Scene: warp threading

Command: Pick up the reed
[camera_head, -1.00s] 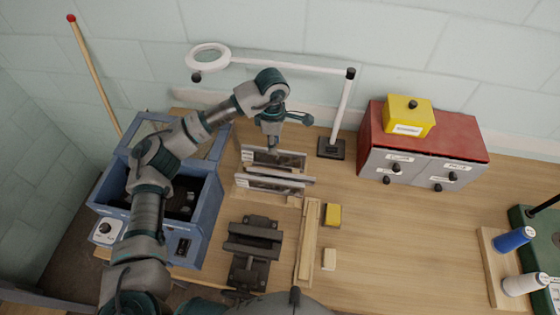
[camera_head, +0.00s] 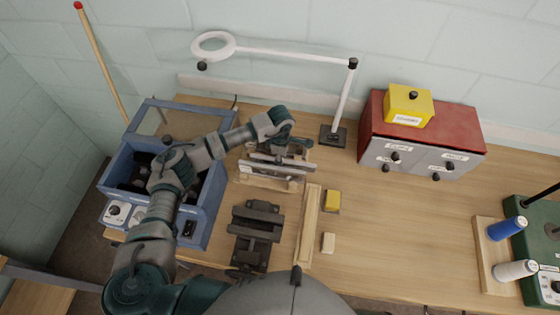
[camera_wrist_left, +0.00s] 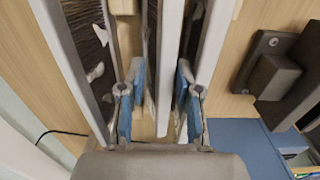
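The reeds, dark comb-like strips with pale metal edges (camera_head: 262,170), stand in a light wooden rack (camera_head: 258,184) on the table. My left gripper (camera_head: 277,155) is over the rack and hides part of them. In the left wrist view, the blue-padded fingers of my left gripper (camera_wrist_left: 156,102) are apart, one on each side of a middle reed (camera_wrist_left: 170,55). The right finger is very close to it; I cannot tell whether it touches. Another reed (camera_wrist_left: 78,70) lies left of the fingers. My right gripper is out of view.
A blue machine (camera_head: 205,215) stands left of the rack, and a dark metal clamp (camera_head: 255,230) is in front. A lamp base (camera_head: 332,136) and red drawer box (camera_head: 425,130) stand behind.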

